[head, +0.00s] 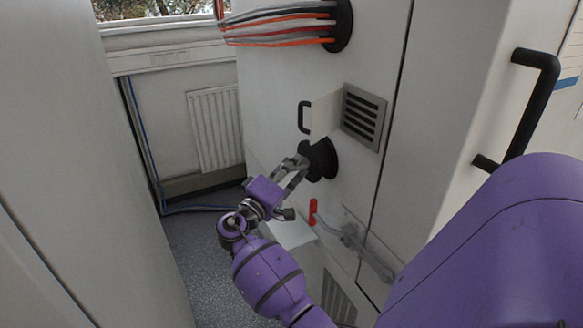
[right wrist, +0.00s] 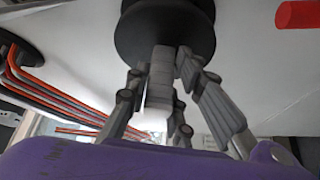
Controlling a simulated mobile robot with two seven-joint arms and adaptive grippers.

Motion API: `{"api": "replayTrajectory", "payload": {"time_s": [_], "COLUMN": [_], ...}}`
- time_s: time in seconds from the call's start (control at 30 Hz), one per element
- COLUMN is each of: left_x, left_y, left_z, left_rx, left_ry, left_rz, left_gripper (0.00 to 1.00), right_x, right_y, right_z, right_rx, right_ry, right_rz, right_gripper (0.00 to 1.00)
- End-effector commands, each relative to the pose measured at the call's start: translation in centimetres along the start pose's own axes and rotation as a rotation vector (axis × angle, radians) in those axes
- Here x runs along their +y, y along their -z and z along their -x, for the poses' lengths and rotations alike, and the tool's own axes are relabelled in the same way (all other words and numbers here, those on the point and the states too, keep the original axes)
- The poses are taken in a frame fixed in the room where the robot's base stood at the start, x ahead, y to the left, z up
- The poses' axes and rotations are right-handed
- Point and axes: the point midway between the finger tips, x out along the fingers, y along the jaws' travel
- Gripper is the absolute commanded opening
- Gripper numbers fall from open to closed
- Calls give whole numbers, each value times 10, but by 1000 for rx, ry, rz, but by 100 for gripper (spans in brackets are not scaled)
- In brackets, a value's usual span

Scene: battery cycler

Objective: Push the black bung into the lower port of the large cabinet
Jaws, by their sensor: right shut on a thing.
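The black bung (head: 308,148) is at the black round lower port (head: 327,160) on the front of the large cabinet (head: 275,90). My right gripper (head: 300,163) is at the bung, its fingers shut on it. In the right wrist view the fingers (right wrist: 175,60) reach up to a wide black disc (right wrist: 165,35) close to the white cabinet face. The fingers hide part of the bung, and I cannot tell how deep it sits in the port. My left gripper is not in view.
Orange and grey cables (head: 275,25) enter the upper port (head: 342,25). A white flap with a black handle (head: 304,117) juts out beside a vent (head: 364,117) above the bung. A red grip (head: 313,211) and a metal lever (head: 355,240) are below. Floor (head: 205,255) lies left.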

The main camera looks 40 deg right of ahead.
Motion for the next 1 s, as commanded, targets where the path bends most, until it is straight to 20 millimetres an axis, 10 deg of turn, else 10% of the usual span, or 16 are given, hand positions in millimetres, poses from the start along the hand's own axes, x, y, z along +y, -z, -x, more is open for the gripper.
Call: {"api": "replayTrajectory", "payload": {"time_s": [1.0], "left_x": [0], "left_y": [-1], "left_z": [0], "left_rx": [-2], "left_ry": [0], "left_rz": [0], "left_gripper": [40], "right_x": [2], "right_y": [-6], "right_z": [-12], "right_rx": [1], "right_ry": [-3], "right_rz": [-1], "right_gripper": [0]}}
